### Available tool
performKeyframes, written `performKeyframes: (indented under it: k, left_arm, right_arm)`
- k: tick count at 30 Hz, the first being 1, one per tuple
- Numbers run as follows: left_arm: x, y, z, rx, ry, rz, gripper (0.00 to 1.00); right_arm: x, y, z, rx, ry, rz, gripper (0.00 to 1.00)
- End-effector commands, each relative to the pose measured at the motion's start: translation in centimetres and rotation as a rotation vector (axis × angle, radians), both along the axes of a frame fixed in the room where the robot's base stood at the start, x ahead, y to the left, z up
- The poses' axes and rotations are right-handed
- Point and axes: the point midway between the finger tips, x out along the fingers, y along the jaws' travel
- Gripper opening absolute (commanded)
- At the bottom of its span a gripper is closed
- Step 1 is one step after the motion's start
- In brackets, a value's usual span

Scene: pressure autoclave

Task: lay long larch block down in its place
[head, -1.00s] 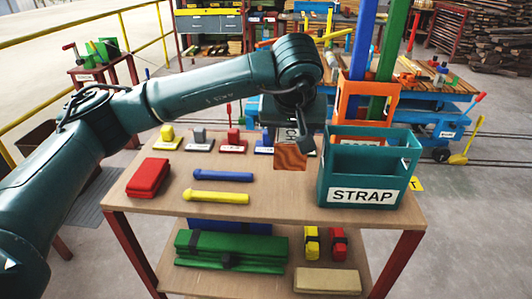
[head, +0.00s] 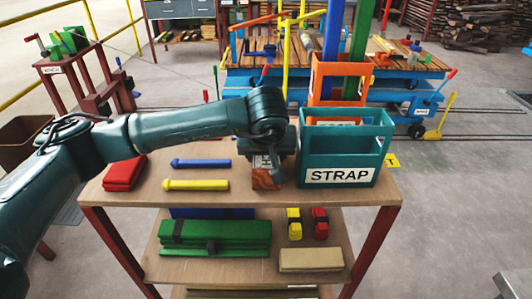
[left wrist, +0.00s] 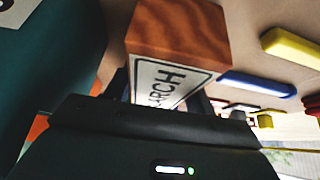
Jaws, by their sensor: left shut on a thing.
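The larch block (head: 265,179) is orange-brown with wood grain and is in the jaws of my left gripper (head: 273,165). In the left wrist view the block (left wrist: 178,35) shows its end face and a white label reading "ARCH", partly covered by the gripper (left wrist: 165,105). My left gripper is shut on it, over the tabletop (head: 230,205), just left of the teal STRAP bin. I cannot tell whether the block touches the table. My right gripper is out of view.
The teal STRAP bin (head: 368,150) stands close on the right, with an orange crate (head: 325,85) behind it. A yellow bar (head: 197,185), a blue bar (head: 202,163) and a red case (head: 124,172) lie to the left. The front table strip is clear.

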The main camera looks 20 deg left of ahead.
Motion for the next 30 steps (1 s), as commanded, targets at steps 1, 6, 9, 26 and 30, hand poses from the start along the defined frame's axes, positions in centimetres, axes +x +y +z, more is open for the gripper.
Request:
performKeyframes:
  k: [1, 6, 9, 26, 30]
  left_arm:
    - [0.0, 0.0, 0.1, 0.000, -0.002, 0.000, 0.23]
    - [0.0, 0.0, -0.3, 0.000, 0.000, 0.000, 0.58]
    - [0.0, 0.0, -0.3, 0.000, 0.000, 0.000, 0.66]
    - [-0.6, -0.3, 1.3, 0.000, -0.002, -0.003, 0.76]
    - [-2.0, -0.7, 4.0, -0.001, -0.005, -0.004, 0.76]
  right_arm:
    - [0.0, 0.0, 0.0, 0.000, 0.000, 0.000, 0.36]
    - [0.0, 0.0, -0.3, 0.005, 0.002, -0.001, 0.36]
    - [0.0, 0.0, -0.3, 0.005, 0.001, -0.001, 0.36]
    - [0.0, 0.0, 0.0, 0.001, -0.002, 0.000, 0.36]
    - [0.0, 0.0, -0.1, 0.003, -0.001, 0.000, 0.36]
